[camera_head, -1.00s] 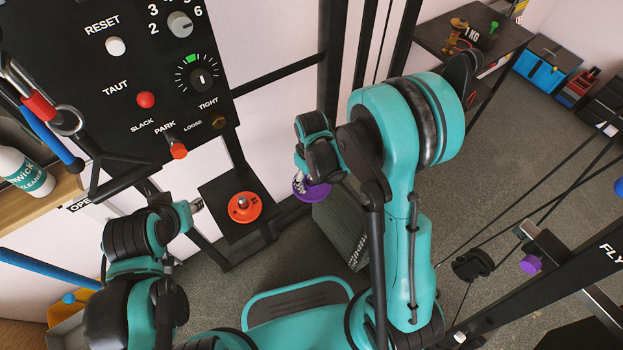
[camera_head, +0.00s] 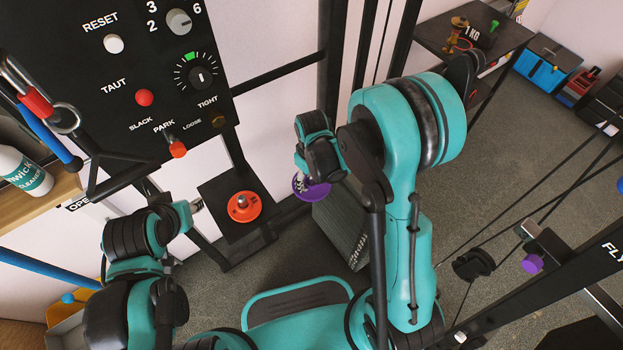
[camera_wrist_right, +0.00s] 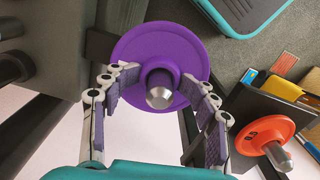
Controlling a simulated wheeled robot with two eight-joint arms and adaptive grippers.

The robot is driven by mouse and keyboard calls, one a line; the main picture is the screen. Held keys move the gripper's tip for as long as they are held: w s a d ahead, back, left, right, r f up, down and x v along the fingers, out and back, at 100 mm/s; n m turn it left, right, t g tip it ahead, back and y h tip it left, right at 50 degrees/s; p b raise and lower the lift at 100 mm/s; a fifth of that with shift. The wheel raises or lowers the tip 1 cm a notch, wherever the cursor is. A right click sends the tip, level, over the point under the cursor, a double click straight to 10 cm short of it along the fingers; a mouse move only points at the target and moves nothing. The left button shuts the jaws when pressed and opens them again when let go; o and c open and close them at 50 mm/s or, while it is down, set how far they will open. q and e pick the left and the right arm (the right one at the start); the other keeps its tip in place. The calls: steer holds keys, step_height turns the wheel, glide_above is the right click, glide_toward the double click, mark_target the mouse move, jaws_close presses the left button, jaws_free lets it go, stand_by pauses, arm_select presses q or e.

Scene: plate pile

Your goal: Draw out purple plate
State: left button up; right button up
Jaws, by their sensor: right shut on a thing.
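The purple plate (camera_head: 318,192) is a round disc at the centre of the head view, in front of the white wall. In the right wrist view the purple plate (camera_wrist_right: 135,55) faces the camera, with a purple hub and a silver-tipped pin. My right gripper (camera_wrist_right: 160,82) has its fingers on both sides of the hub and is shut on the plate. In the head view my right gripper (camera_head: 300,178) is partly hidden by its own wrist. My left gripper (camera_head: 194,206) is at the left, away from the plate; its fingers are too unclear to read.
An orange plate (camera_head: 244,207) sits on a black stand (camera_head: 212,196) left of the purple plate. A black control panel (camera_head: 75,90) is at upper left. A dark grey ribbed block (camera_head: 345,228) stands below the purple plate. Cables and a black frame lie at right.

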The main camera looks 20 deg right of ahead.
stand_by(0.4)
steer(key=shift+r+p, duration=0.5)
steer(key=shift+r, duration=0.05)
jaws_close()
steer(key=shift+w+r+p, duration=0.1)
steer(key=shift+r+p, duration=0.5)
steer(key=shift+r, duration=0.15)
steer(key=shift+r+p, duration=2.75)
steer(key=shift+r, duration=1.05)
